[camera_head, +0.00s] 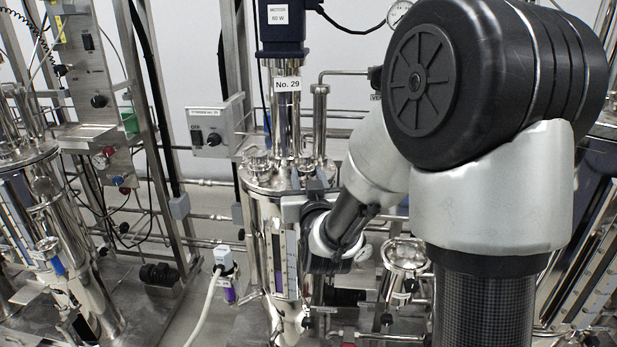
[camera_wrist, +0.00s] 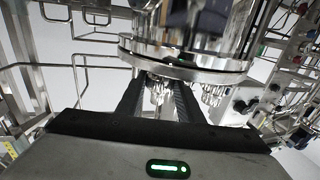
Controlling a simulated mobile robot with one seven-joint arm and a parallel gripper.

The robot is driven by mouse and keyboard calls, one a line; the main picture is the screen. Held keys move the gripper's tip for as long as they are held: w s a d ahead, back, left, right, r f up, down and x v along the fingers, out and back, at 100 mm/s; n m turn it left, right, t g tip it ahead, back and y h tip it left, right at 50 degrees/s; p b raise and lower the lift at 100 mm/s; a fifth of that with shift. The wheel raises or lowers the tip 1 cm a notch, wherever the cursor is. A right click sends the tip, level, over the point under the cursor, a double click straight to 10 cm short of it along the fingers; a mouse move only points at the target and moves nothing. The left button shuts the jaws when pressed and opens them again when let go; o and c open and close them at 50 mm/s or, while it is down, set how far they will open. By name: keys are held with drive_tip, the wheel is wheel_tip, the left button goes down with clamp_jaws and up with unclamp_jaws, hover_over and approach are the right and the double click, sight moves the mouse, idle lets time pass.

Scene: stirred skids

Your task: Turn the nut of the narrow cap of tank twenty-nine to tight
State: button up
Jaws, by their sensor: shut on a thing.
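Tank twenty-nine (camera_head: 262,215) is a steel vessel in the middle of the head view, with the label No. 29 (camera_head: 287,85) on its column. Several small fittings stand on its lid (camera_head: 262,180). My gripper (camera_head: 300,205) is at the front right of the lid, and its fingertips are hard to make out there. In the wrist view, my gripper (camera_wrist: 158,95) has its two dark fingers on either side of a small chrome fitting, which looks like the nut (camera_wrist: 158,90) of the narrow cap. The lid flange (camera_wrist: 185,66) shows just above them. How tight the nut is cannot be seen.
A dark motor (camera_head: 282,30) sits atop the column. A grey switch box (camera_head: 212,130) hangs behind, left of the tank. Another steel tank (camera_head: 45,215) stands at the left. A smaller vessel (camera_head: 403,262) is at the right. Pipes and frames crowd the back.

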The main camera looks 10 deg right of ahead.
drive_tip(key=shift+w+a+m+g+h+p, duration=0.15)
drive_tip(key=shift+m+g+h, duration=0.35)
drive_tip(key=shift+m+h, duration=0.7)
drive_tip(key=shift+s+a+m+g+h+p, duration=0.2)
drive_tip(key=shift+m+g+h, duration=0.45)
drive_tip(key=shift+h, duration=1)
drive_tip(key=shift+w+a+m+g+h, duration=0.25)
drive_tip(key=shift+m+g+h, duration=0.1)
drive_tip(key=shift+m+h, duration=0.9)
drive_tip(key=shift+w+a+r+m+g+h+p, duration=0.15)
drive_tip(key=shift+m+g+h+p, duration=0.65)
drive_tip(key=shift+m+g+h, duration=0.5)
drive_tip(key=shift+w+a+f+m+g+h+p, duration=0.15)
drive_tip(key=shift+m+g+h+p, duration=0.75)
drive_tip(key=shift+g+h, duration=0.6)
drive_tip(key=shift+w+r+m+g+h, duration=0.1)
drive_tip(key=shift+m+g+h, duration=0.3)
drive_tip(key=shift+m+g, duration=0.1)
drive_tip(key=o, duration=1.1)
drive_tip(key=shift+c, duration=0.2)
drive_tip(key=shift+d, duration=0.1)
